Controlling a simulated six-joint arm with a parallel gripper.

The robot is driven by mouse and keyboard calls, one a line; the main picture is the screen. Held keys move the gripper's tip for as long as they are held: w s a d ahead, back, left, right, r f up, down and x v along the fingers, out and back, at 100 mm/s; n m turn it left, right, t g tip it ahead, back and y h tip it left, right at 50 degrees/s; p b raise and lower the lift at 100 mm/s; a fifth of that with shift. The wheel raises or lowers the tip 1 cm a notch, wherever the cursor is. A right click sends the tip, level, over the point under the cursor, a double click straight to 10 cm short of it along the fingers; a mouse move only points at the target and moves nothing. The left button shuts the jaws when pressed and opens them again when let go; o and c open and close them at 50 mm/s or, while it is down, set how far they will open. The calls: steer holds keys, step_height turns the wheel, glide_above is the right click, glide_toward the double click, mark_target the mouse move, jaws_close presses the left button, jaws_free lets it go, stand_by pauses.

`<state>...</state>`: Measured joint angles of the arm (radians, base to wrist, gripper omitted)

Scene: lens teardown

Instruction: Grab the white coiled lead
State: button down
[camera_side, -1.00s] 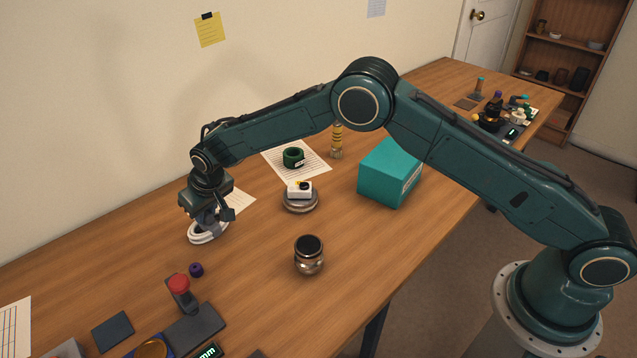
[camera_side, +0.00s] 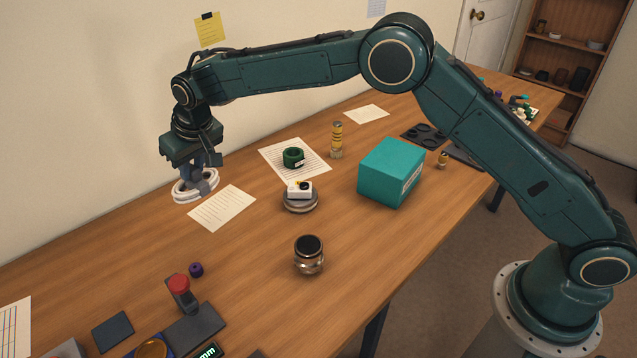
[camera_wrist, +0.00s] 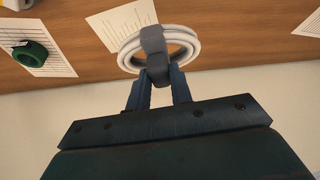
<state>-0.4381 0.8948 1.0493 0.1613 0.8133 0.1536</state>
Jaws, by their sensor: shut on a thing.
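The white coiled lead (camera_side: 186,191) hangs in my gripper (camera_side: 203,178), above the back left of the wooden table in the side view. My gripper is shut on one side of the coil. In the wrist view, the fingers (camera_wrist: 154,65) cross the near part of the white coiled lead (camera_wrist: 190,42) and hide some of it. The coil looks nearly level in the side view.
A lined paper (camera_side: 222,208) lies right of the coil. The wall stands close behind.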

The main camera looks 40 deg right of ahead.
mark_target(193, 168)
step_height(193, 168, up, 7)
steer(key=shift+r, duration=0.15)
stand_by(0.7)
